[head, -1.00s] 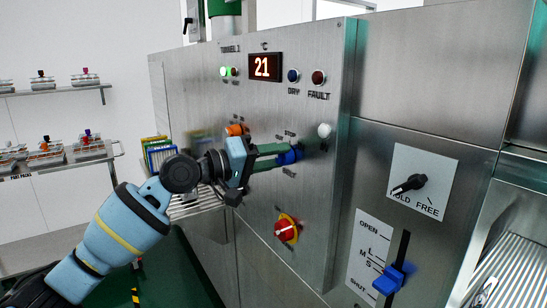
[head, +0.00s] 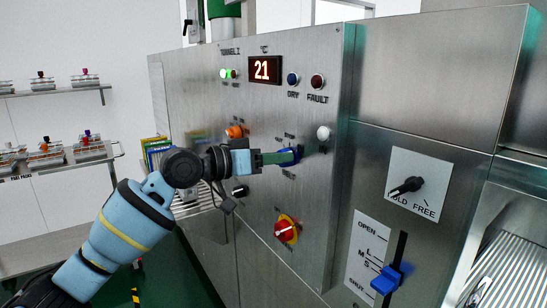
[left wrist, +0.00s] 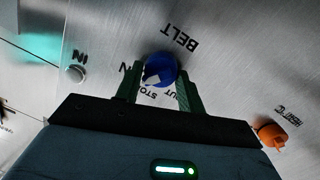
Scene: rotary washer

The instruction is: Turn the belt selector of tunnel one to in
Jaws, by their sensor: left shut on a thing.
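The belt selector is a round blue knob (head: 291,156) on the steel panel, at its middle right in the head view. My left gripper (head: 284,157) is at the knob, its green fingers shut on it. In the left wrist view the knob (left wrist: 160,68) sits between the two fingertips, under an upside-down BELT label (left wrist: 180,38). A white mark on the knob faces lower left in that view. Letters of STOP and OUT show below it, and part of a label is by the left finger. My right gripper is not in view.
A white button (head: 324,132) is close to the right of the selector. An orange knob (head: 235,132) and a black knob (head: 240,191) are to its left. A red-and-yellow switch (head: 286,229) is below. A blue lever (head: 387,280) is at lower right.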

